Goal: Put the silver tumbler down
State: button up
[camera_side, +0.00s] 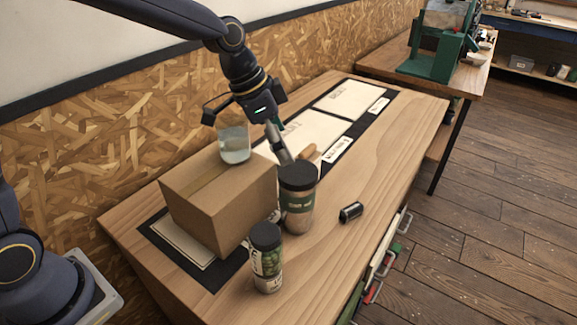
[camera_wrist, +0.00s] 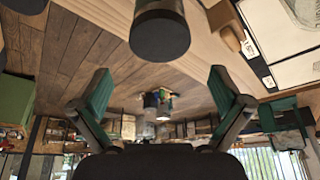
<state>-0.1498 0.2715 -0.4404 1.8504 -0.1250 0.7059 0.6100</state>
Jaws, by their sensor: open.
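I cannot pick out a silver tumbler for certain in either view. My gripper (camera_side: 247,132) is open above the back of the cardboard box. In the wrist view my gripper (camera_wrist: 160,74) has its two green-padded fingers wide apart, with nothing held between them. A clear glass (camera_side: 236,146) with pale liquid appears upright at the back of the box, just below my gripper. A small dark, shiny cylinder (camera_side: 351,212) lies on its side on the open table, to the right and apart from my gripper.
The cardboard box (camera_side: 215,200) stands on the wooden table (camera_side: 400,150). A large black-lidded jar (camera_side: 298,203) stands close to its right, also at the wrist view's top (camera_wrist: 160,35). A smaller jar (camera_side: 267,262) is in front. The table's right side is mostly clear.

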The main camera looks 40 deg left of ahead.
jog(key=shift+s+a+r, duration=0.15)
jog(key=shift+r, duration=0.3)
jog(key=s+a+r+n+t+y, duration=0.1)
jog(key=s+a+r+n, duration=0.1)
jog(key=s+a+n, duration=0.2)
jog(key=s+a+r+n+t+y, duration=0.1)
jog(key=s+a+n, duration=0.4)
jog(key=s+a, duration=0.5)
jog(key=shift+s+r+y, duration=0.6)
jog(key=shift+s+r, duration=0.4)
jog(key=shift+s, duration=3.2)
